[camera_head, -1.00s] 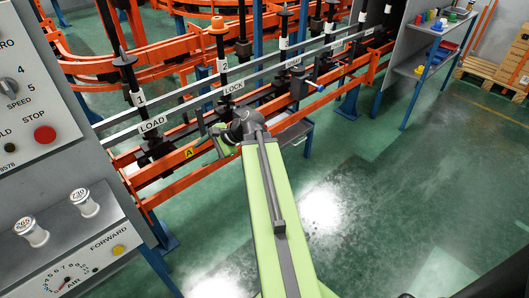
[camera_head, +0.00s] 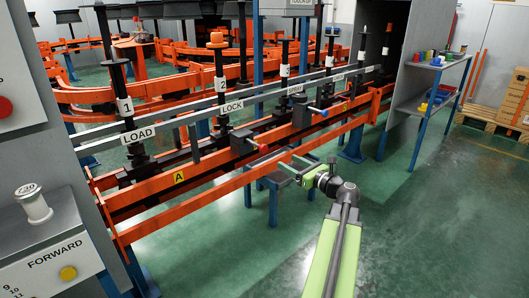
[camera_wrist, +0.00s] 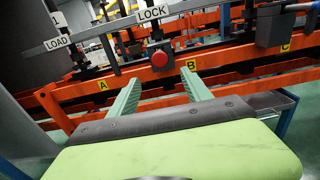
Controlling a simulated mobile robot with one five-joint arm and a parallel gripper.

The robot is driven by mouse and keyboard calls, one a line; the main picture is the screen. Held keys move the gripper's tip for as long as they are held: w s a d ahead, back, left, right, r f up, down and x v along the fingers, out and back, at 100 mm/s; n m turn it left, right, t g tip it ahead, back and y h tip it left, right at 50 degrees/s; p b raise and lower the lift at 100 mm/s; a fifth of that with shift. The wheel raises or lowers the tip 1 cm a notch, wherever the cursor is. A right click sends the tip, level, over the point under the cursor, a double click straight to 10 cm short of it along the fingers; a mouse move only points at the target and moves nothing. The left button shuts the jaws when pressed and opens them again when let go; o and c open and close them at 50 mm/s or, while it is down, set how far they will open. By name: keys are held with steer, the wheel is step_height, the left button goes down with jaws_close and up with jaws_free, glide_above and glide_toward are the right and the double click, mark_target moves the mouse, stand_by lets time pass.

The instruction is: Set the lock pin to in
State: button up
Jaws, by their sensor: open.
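A round red knob (camera_wrist: 159,59) shows in the wrist view under the LOCK sign (camera_wrist: 153,13), just beyond the fingertips and between them. It appears to be the lock pin's end, but I cannot tell how far in it sits. In the head view a dark block (camera_head: 242,142) with a short rod stands on the orange rail near the LOCK sign (camera_head: 232,107). My gripper (camera_head: 289,170) is in front of the rail, pointing at it. In the wrist view my gripper (camera_wrist: 161,82) has its two green fingers wide apart and nothing between them.
An orange lower rail (camera_head: 215,190) runs across the front, with a small blue stand (camera_head: 273,205) under the gripper. A grey control cabinet (camera_head: 45,245) is at left.

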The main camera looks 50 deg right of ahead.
mark_target(265, 149)
steer(key=w, duration=0.9)
steer(key=w+d, duration=0.1)
steer(key=w, duration=0.4)
steer(key=shift+w, duration=0.35)
jaws_close()
stand_by(0.5)
